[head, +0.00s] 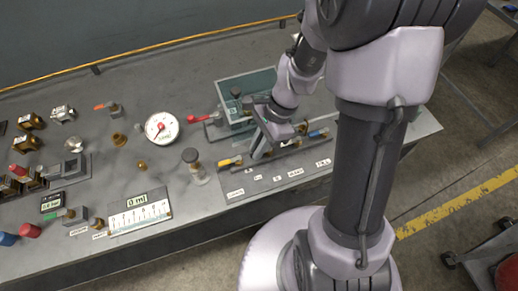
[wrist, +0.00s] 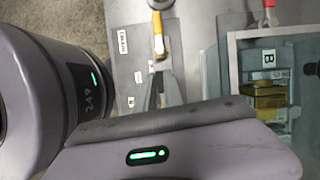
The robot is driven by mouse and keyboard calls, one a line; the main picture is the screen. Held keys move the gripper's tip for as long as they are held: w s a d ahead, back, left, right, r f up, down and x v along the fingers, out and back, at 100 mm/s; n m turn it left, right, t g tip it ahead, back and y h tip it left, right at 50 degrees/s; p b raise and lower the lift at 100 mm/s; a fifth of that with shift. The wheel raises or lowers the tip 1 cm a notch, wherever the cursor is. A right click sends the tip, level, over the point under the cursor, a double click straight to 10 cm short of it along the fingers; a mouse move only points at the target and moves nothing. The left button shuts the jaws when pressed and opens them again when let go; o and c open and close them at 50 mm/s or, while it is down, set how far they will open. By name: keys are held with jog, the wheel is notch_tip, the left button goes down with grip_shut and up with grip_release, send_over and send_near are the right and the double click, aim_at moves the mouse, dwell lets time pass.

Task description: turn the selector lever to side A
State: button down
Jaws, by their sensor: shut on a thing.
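My gripper (head: 258,150) is low over a labelled strip on the bench, beside a teal box (head: 246,88). The yellow handle (head: 230,160) shows left of my gripper in the head view; the gripped part is mostly hidden. A red-handled lever (head: 200,118) sticks out left from the teal box. I cannot tell which is the selector lever. A letter B plate (wrist: 269,58) shows inside the box; no A is readable.
A blue-ended piece (head: 318,133) lies right of my gripper. A round gauge (head: 161,128), a dark-topped clear jar (head: 196,168) and a scale plate (head: 139,215) stand to the left. Several brass blocks and fittings crowd the bench's left end. Bare bench lies at the back.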

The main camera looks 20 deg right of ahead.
jog(key=shift+w+m, duration=0.15)
jog(key=shift+m, duration=0.35)
jog(key=c, duration=1.5)
grip_release()
jog(key=shift+o, duration=0.2)
jog(key=p+v, duration=0.7)
jog(key=v, duration=1)
jog(key=shift+s+d+r, duration=0.15)
jog(key=shift+s, duration=0.15)
